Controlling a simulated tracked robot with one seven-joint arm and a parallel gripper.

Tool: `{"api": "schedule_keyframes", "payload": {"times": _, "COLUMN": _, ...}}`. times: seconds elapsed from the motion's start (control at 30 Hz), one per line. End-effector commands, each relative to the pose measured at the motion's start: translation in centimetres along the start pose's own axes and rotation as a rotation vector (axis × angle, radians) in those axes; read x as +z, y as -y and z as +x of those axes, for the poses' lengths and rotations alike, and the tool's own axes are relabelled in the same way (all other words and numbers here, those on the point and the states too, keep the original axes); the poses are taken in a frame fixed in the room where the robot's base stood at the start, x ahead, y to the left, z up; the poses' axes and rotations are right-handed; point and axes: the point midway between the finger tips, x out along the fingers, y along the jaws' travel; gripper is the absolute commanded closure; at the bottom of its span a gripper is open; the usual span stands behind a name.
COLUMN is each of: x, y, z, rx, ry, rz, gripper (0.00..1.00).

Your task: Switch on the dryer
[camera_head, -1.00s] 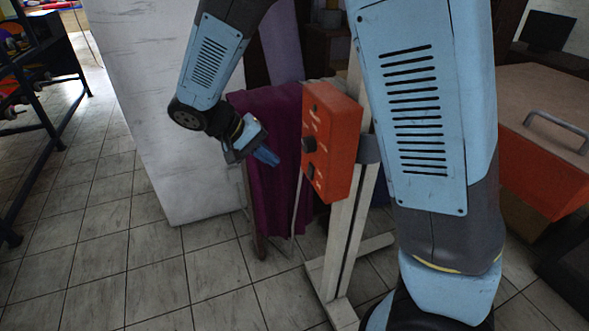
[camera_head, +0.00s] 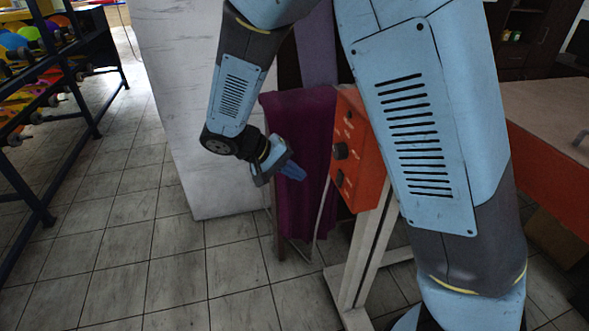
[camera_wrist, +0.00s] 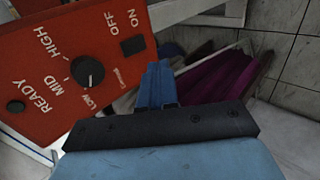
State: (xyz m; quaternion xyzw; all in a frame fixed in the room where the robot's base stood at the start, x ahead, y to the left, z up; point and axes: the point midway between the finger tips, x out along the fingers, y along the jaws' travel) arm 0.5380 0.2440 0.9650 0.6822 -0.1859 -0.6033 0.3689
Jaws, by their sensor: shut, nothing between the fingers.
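The dryer's control box (camera_head: 361,150) is orange-red and stands on a pale post, partly hidden behind my arm in the head view. In the wrist view the box (camera_wrist: 45,100) shows a black dial (camera_wrist: 87,72) marked HIGH, MID and LOW. A black switch (camera_wrist: 133,45) with OFF and ON lettering sits near its corner, and a READY mark is beside a small dark round spot. My gripper (camera_head: 293,171) is shut and empty, left of the box and apart from it. In the wrist view its blue fingers (camera_wrist: 157,85) point toward the box's edge near the switch.
A purple cloth (camera_head: 300,110) hangs behind my gripper, next to a white panel (camera_head: 185,120). An orange-sided table (camera_head: 545,165) is at right. Tiled floor (camera_head: 140,250) is clear at front left.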

Motion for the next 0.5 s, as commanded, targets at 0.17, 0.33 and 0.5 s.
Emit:
{"api": "schedule_keyframes", "payload": {"times": 0.17, "x": 0.1, "y": 0.0, "z": 3.4, "rx": 0.003, "ry": 0.004, "rz": -0.001, "gripper": 1.00}}
{"api": "schedule_keyframes", "payload": {"times": 0.33, "x": 0.1, "y": 0.0, "z": 6.3, "rx": 0.002, "ry": 0.003, "rz": -0.001, "gripper": 1.00}}
{"api": "schedule_keyframes", "payload": {"times": 0.5, "x": 0.1, "y": -1.3, "z": 8.3, "rx": 0.001, "ry": 0.002, "rz": 0.001, "gripper": 1.00}}
